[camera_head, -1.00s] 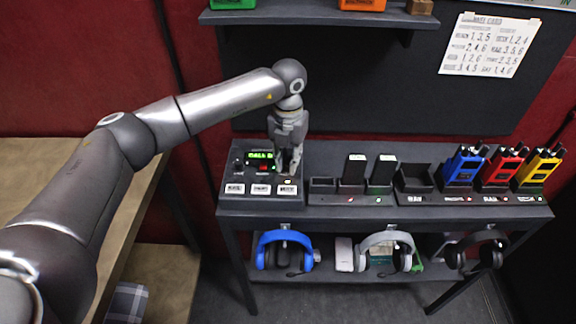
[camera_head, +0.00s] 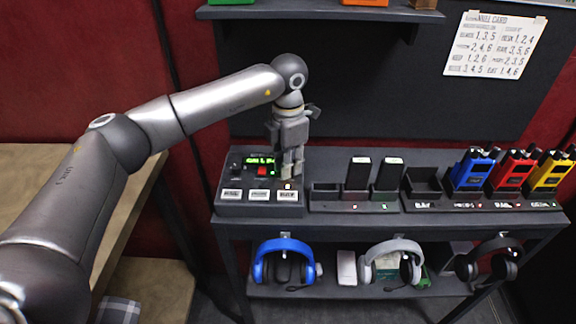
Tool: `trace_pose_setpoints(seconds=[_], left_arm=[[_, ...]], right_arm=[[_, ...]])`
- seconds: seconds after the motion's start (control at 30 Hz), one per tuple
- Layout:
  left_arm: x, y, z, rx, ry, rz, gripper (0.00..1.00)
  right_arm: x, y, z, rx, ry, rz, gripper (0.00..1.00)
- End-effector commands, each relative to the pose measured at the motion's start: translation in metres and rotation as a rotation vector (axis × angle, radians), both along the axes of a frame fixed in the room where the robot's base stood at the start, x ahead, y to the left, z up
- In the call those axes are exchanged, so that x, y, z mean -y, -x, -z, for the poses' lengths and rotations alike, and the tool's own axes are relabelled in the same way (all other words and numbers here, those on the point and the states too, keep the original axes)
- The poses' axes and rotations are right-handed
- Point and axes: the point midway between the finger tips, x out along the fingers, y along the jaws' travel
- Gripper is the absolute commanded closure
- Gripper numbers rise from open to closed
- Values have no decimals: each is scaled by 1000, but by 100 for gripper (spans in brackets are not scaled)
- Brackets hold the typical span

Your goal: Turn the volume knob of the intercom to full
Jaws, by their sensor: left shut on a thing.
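The intercom (camera_head: 232,208) is a dark console at the left end of the black table. It has a green lit display (camera_head: 259,160), a red button (camera_head: 262,170), a dark control (camera_head: 236,168) at its left, and a row of white-labelled buttons (camera_head: 259,195) along the front. My left gripper (camera_head: 289,176) points down at the right part of the intercom. Its fingers are shut on the volume knob, which they hide almost wholly. The knob's pointer and setting cannot be seen. My right gripper is not in view.
Right of the intercom stand a charging dock (camera_head: 327,204) with black handsets and a rack with blue (camera_head: 470,171), red (camera_head: 513,168) and yellow (camera_head: 551,174) radios. Headphones (camera_head: 285,262) hang below the tabletop. A shelf (camera_head: 318,13) juts out above my arm.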

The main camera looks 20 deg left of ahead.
Motion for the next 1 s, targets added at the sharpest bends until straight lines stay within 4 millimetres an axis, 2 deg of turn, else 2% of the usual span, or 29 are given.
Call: trace_pose_setpoints(seconds=[0.57,0.6,0.77,1.0], left_arm=[[0,-1,-2,4,1,35,100],[0,-1,-2,4,1,35,80],[0,-1,-1,4,1,34,60],[0,0,0,1,0,34,58]], right_arm=[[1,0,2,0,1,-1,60],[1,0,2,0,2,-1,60],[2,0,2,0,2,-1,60],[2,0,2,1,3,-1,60]])
